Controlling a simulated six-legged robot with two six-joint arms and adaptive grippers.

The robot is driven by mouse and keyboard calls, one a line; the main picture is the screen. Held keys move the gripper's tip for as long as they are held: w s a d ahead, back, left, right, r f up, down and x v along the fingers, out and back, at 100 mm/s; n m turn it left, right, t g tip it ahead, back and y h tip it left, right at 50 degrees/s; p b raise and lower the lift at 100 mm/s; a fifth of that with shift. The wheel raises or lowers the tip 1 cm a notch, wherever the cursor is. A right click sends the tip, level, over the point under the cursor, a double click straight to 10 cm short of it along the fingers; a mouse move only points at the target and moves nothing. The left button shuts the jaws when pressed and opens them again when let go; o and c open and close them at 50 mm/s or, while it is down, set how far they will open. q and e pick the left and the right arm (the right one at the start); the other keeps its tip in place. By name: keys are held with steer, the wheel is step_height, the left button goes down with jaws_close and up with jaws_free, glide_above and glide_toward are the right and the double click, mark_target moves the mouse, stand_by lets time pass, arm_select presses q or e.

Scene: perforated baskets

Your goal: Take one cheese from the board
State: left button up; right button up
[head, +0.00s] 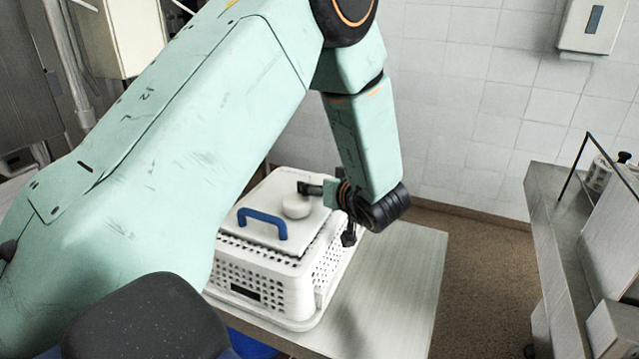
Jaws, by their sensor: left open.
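A round white cheese (296,207) sits on a white board or lid (262,205) with a blue handle (262,226). The board rests on top of a white perforated basket (275,292). My left gripper (328,212) is open at the right edge of the board. One dark finger reaches just behind the cheese and overlaps its edge in the picture; I cannot tell if they touch. The other finger hangs beyond the basket's right side. My right gripper is out of view.
The basket stands on a pale table (405,275) with free room to its right. A steel counter (560,265) with a bottle (598,176) stands at the right. Behind is a tiled wall (470,100) with a dispenser (592,25). A blue item (250,345) shows below the table edge.

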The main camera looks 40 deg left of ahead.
arm_select(q)
steer(key=shift+w+a+f, duration=0.15)
steer(key=shift+d, duration=0.25)
steer(key=shift+a, duration=0.2)
steer(key=c, duration=0.5)
steer(key=shift+d, duration=0.15)
steer(key=c, duration=0.8)
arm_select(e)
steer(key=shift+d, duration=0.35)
